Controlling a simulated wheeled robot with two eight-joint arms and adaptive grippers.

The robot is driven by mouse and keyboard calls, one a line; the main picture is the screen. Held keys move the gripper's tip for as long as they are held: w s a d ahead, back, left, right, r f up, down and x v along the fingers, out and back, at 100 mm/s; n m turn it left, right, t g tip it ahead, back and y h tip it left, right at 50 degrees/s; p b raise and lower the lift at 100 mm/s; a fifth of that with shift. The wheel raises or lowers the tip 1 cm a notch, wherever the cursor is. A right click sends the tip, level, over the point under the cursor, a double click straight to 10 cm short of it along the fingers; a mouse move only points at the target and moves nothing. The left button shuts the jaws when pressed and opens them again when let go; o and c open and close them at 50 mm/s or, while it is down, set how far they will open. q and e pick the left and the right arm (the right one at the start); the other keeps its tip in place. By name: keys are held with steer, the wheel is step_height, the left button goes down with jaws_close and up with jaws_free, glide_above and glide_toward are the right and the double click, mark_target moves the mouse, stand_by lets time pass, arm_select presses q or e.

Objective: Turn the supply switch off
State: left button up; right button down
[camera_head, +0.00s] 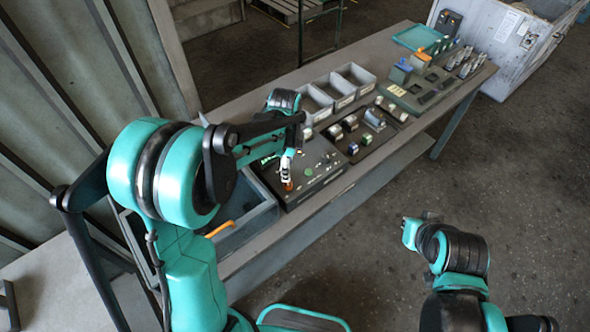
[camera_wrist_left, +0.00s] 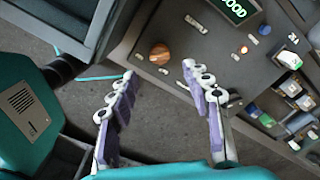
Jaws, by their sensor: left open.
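A dark control panel (camera_head: 318,178) lies on the bench and fills the upper right of the left wrist view (camera_wrist_left: 210,60). An orange-brown rotary knob (camera_wrist_left: 160,54) sits near its edge, beside small white labels too small to read; I cannot confirm which control is the supply switch. In the head view the knob (camera_head: 289,186) shows just below my left gripper (camera_head: 287,172). In the wrist view my left gripper (camera_wrist_left: 160,72) is open and empty, its fingers apart with the knob just beyond the gap, not visibly touched.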

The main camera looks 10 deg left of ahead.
mark_target(288, 184)
arm_select(q)
step_height(288, 184, down, 8)
steer(key=shift+r+b, duration=0.1)
steer(key=shift+b, duration=0.6)
jaws_close()
